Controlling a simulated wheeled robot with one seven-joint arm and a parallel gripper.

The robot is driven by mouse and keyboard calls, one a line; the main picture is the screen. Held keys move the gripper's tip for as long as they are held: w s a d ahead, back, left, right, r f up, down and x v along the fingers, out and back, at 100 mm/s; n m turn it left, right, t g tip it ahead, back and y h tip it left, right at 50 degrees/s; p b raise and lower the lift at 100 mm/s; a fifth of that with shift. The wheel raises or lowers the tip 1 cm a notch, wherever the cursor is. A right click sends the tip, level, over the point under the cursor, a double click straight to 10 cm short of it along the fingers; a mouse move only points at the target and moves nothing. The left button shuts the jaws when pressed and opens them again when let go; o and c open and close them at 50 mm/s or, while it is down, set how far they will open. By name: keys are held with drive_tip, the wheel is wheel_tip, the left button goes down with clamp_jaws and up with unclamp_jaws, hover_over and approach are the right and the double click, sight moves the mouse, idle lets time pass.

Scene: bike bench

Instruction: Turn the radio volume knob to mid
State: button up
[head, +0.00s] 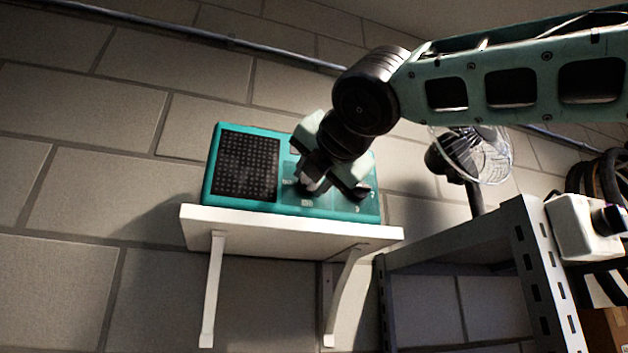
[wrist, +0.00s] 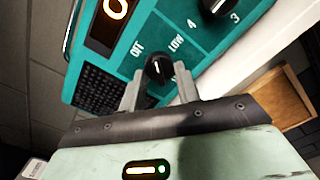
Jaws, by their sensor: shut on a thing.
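The teal radio (head: 215,185) stands on a white wall shelf, its dark speaker grille on the left. In the wrist view the radio's face (wrist: 185,45) shows a black volume knob (wrist: 158,68) with OFF and LOW printed around it; other marks are hidden by my gripper. A small light mark shows on the knob, but I cannot tell exactly which setting it points to. My gripper (wrist: 158,84) is shut on this knob, one finger on each side. In the head view my gripper (head: 330,187) covers the radio's right part and hides the knob.
The white shelf (head: 290,232) is narrow. A wire-caged fan (head: 485,155) and a metal rack (head: 460,240) stand to the right.

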drive_tip(key=m+b, duration=0.2)
drive_tip(key=m, duration=0.7)
drive_tip(key=m+b, duration=0.2)
drive_tip(key=m, duration=0.8)
drive_tip(key=m+b, duration=0.2)
drive_tip(key=m, duration=0.7)
drive_tip(key=shift+d+r+m, duration=0.1)
drive_tip(key=shift+r+m, duration=0.15)
drive_tip(key=shift+m, duration=0.15)
drive_tip(key=o, duration=0.9)
drive_tip(key=shift+o, duration=0.2)
